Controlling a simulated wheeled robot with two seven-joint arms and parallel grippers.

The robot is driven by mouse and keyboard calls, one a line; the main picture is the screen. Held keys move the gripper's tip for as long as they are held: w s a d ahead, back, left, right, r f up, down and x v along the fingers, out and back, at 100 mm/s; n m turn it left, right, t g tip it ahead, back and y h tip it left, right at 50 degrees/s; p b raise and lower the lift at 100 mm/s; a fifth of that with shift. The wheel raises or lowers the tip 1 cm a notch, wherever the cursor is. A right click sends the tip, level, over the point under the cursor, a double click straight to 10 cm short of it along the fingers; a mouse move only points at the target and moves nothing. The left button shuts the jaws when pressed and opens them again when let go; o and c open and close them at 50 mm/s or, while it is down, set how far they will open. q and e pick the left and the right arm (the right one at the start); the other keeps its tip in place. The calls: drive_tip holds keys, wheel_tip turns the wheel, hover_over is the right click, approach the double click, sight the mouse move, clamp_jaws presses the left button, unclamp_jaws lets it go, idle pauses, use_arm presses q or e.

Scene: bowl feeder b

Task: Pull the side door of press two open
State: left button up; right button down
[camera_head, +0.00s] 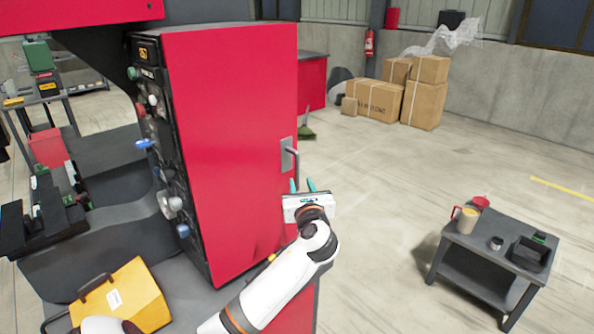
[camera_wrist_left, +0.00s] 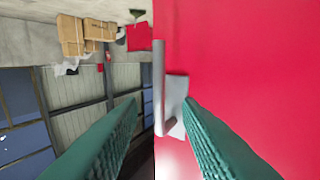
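The red side door (camera_head: 230,130) of the press is a tall flat panel beside the black control strip; I cannot tell whether it is slightly ajar. Its grey bar handle (camera_head: 294,160) sits on a metal plate near the door's right edge. My left gripper (camera_head: 302,186) is just below the handle in the head view, its two teal fingers apart and empty. In the left wrist view, the handle (camera_wrist_left: 159,85) shows beyond and between the spread fingers, against the red door (camera_wrist_left: 250,70); I see no contact. My right gripper is not in view.
A control strip (camera_head: 150,100) with knobs runs along the door's left side. A yellow box (camera_head: 140,290) with a handle lies at the lower left. A small grey table (camera_head: 480,240) with mugs stands at right. Cardboard boxes (camera_head: 425,105) stand at the back wall.

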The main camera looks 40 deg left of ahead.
sight(298, 173)
use_arm(q)
drive_tip(key=p+x, duration=0.1)
drive_tip(key=x, duration=0.6)
drive_tip(key=shift+w+a, duration=0.1)
clamp_jaws()
